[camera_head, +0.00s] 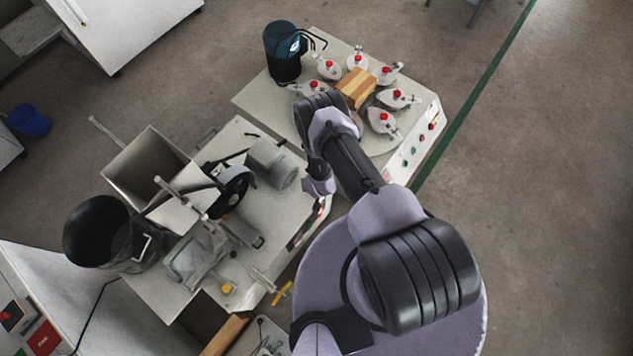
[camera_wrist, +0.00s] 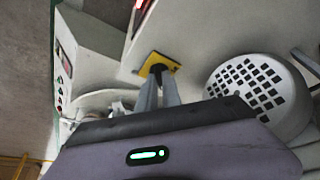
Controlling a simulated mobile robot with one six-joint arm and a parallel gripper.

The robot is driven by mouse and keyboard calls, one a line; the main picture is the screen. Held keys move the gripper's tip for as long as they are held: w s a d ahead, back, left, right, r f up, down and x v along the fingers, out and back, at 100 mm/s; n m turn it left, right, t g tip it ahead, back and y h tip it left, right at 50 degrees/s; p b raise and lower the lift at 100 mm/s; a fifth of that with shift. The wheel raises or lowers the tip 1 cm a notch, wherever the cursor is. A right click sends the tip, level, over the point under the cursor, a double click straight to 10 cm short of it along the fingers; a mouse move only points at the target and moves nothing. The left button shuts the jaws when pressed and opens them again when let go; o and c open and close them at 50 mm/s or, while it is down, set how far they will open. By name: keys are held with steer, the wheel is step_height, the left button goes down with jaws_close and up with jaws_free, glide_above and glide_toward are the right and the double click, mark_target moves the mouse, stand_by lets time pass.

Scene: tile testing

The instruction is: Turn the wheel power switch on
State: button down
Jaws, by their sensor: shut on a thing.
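The wheel power switch shows in the wrist view as a dark knob on a yellow plate (camera_wrist: 151,65), set in a pale machine surface. My gripper (camera_wrist: 158,78) is at the switch, with its two grey fingers close together and shut on the dark knob. The fingertips cover part of the knob, so its turned position cannot be told. In the head view my arm hides the fingers and the switch. The wheel machine (camera_head: 264,215) stands below my wrist there, with a dark wheel (camera_head: 232,190) and a grey motor (camera_head: 272,163) on top.
The motor's vented cover (camera_wrist: 258,95) is close to the right of my fingers. Open floor lies right.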

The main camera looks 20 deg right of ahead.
stand_by(0.6)
steer(key=c, duration=1.5)
jaws_free()
steer(key=p+v, duration=0.6)
steer(key=v, duration=1.1)
steer(key=shift+s+a+r, duration=0.1)
steer(key=shift+a+r, duration=0.05)
steer(key=shift+r, duration=0.05)
